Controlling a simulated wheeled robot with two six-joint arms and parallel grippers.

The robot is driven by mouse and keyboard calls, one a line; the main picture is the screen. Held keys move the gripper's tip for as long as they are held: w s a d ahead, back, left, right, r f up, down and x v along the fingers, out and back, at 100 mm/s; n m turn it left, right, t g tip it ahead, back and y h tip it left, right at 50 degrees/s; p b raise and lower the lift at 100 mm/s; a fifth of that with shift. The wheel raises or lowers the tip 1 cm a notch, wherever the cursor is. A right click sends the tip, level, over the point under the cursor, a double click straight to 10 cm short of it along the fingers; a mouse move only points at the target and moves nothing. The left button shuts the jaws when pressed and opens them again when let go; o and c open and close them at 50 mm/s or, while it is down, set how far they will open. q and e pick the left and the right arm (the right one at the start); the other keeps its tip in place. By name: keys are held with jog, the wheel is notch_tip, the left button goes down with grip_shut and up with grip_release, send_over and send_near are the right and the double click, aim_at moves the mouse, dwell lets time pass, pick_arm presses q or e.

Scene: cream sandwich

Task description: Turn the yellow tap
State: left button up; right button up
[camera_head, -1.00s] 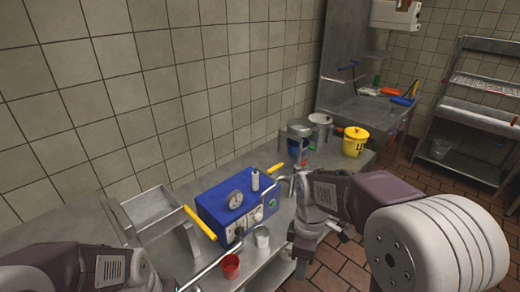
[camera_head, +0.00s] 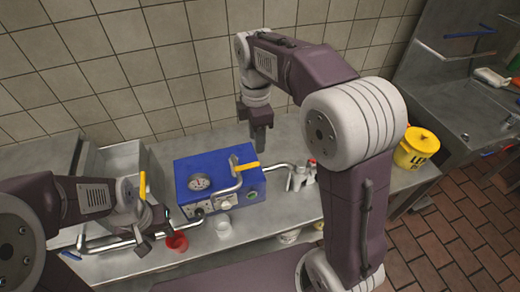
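My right gripper (camera_head: 259,148) points down just above and behind the right yellow handle, with no clear contact. Its fingers are seen edge-on, so their opening is unclear. My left gripper (camera_head: 155,230) is low at the machine's left, beside the red cup (camera_head: 177,242), with its fingers apart.
Small bottles (camera_head: 300,176) stand to the right. A yellow bucket (camera_head: 416,149) is further right, near a sink. A tiled wall rises behind.

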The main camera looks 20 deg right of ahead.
aim_at(255, 164)
jog(key=f, duration=0.8)
jog(key=shift+s+a+f+b, duration=0.1)
jog(key=shift+a+f+b, duration=0.1)
jog(key=shift+a+b, duration=0.15)
jog(key=shift+a+f, duration=0.15)
jog(key=shift+f, duration=0.15)
grip_shut()
